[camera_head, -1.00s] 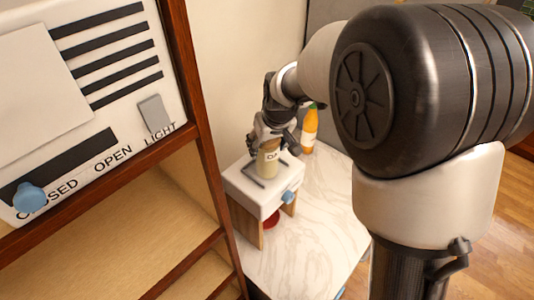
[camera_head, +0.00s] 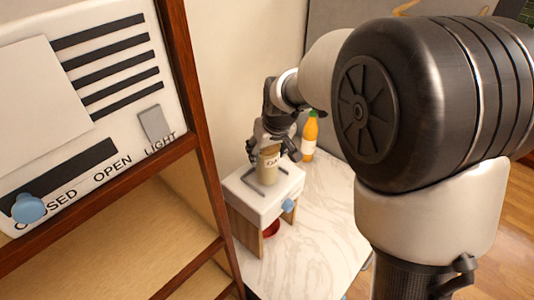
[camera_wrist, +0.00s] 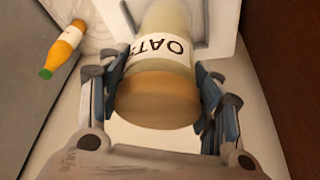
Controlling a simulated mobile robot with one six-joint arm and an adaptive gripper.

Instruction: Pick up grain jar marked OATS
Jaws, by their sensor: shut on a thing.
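The grain jar (camera_head: 268,168) is a pale, cream-filled jar with a white label and a tan lid. In the wrist view the jar (camera_wrist: 165,68) shows its label reading OAT, with the last letter partly hidden by a finger. My gripper (camera_head: 267,150) is above the white-topped stand in the head view. In the wrist view my gripper (camera_wrist: 163,95) is shut on the jar, with a finger on each side near the lid. The jar is upright over the stand's tray area; I cannot tell whether its base touches.
The white-topped stand (camera_head: 250,197) has a blue knob (camera_head: 288,205) and a red thing (camera_head: 271,229) beneath it. An orange bottle (camera_head: 309,137) stands behind on the marble counter (camera_head: 315,215). A wood-framed cabinet (camera_head: 205,150) is at left. The counter's front is clear.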

